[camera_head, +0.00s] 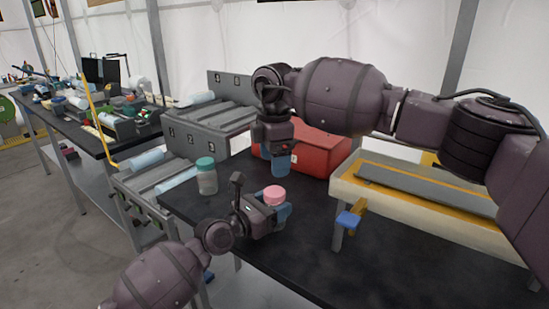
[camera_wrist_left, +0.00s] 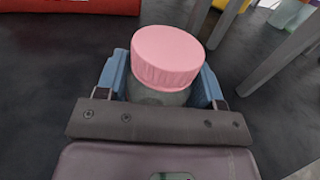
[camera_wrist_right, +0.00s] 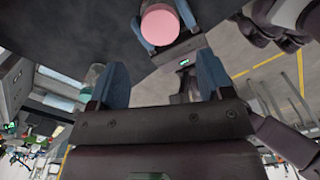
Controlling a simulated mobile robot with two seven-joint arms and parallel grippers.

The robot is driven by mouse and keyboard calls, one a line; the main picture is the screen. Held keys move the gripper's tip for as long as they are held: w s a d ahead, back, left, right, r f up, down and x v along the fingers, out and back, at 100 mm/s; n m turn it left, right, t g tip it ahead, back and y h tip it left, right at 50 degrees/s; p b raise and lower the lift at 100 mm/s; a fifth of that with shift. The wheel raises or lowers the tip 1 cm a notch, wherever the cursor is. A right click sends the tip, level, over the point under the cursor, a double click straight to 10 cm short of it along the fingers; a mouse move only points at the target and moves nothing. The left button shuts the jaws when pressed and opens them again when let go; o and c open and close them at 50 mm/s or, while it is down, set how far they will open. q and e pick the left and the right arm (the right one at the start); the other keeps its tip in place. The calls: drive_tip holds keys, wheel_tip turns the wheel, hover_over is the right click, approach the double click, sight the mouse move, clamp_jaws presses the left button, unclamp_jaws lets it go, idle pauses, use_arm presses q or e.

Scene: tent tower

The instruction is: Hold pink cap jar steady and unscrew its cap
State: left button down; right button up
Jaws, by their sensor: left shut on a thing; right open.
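The pink cap jar stands upright on the dark table, and its pink cap (camera_head: 274,195) is on top. My left gripper (camera_head: 283,211) is shut around the jar body below the cap. In the left wrist view the cap (camera_wrist_left: 167,55) sits on the jar (camera_wrist_left: 157,96) between the blue fingers. My right gripper (camera_head: 280,165) is open and empty, pointing down above and behind the jar, apart from it. In the right wrist view the pink cap (camera_wrist_right: 160,25) shows beyond the open fingers.
A clear jar with a teal cap (camera_head: 206,174) stands on the dark table (camera_head: 300,255) left of the held jar. A red box (camera_head: 308,150) is behind my right gripper. A yellow-edged white stand (camera_head: 420,205) is to the right. Roller racks (camera_head: 165,181) border the left.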

sight(275, 191)
drive_tip(key=shift+m, duration=0.9)
drive_tip(key=shift+f, duration=4)
